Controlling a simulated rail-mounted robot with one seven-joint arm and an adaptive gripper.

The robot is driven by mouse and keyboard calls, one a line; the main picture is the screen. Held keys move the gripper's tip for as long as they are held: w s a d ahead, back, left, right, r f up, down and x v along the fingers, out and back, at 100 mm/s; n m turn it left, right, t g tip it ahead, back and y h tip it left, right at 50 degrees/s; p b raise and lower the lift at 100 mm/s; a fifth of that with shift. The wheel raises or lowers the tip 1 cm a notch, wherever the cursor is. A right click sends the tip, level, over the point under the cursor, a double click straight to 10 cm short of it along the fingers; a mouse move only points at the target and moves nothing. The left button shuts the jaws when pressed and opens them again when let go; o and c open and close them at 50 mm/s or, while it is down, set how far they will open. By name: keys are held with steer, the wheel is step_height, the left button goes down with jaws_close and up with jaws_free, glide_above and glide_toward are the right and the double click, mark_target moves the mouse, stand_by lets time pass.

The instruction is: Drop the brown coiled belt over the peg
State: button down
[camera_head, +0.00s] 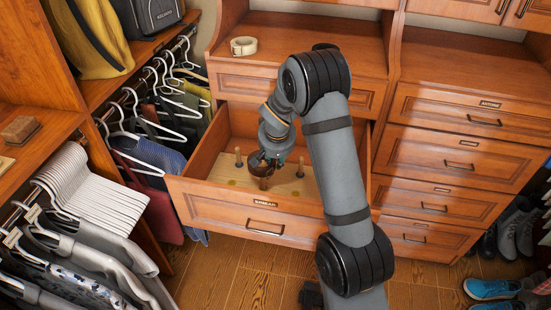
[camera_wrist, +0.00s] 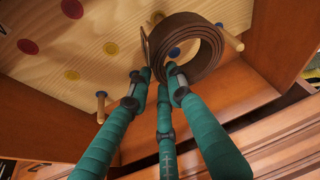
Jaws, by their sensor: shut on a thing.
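The brown coiled belt (camera_wrist: 207,62) is a ring in the wrist view, with its near wall between my fingers. My gripper (camera_wrist: 158,73) is shut on the belt's edge. In the head view, my gripper (camera_head: 268,160) holds the belt (camera_head: 256,168) low over the open drawer, close above a short wooden peg (camera_head: 264,183). Another peg (camera_head: 238,157) stands left of it and one (camera_head: 300,168) right of it. In the wrist view, a peg (camera_wrist: 231,39) shows beside the ring and another (camera_wrist: 100,106) at lower left. I cannot tell whether a peg is inside the ring.
The pegs stand on a pale wooden board (camera_wrist: 45,20) with coloured dots inside the open drawer (camera_head: 225,207). The drawer walls surround the board closely. A pale coiled belt (camera_head: 243,46) lies on the shelf above. Hanging clothes (camera_head: 150,150) are at left.

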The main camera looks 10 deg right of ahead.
steer(key=shift+d, duration=0.2)
steer(key=shift+s+d, duration=0.2)
steer(key=shift+d, duration=0.15)
steer(key=shift+f+b, duration=0.35)
steer(key=shift+b, duration=0.45)
stand_by(0.8)
steer(key=shift+f+b, duration=0.35)
steer(key=shift+b, duration=0.1)
steer(key=shift+f+b, duration=1.2)
steer(key=shift+b, duration=0.2)
steer(key=shift+f+b, duration=0.35)
steer(key=shift+b, duration=0.1)
steer(key=shift+f+b, duration=0.35)
steer(key=shift+b, duration=0.05)
steer(key=shift+f+b, duration=0.35)
steer(key=shift+b, duration=0.05)
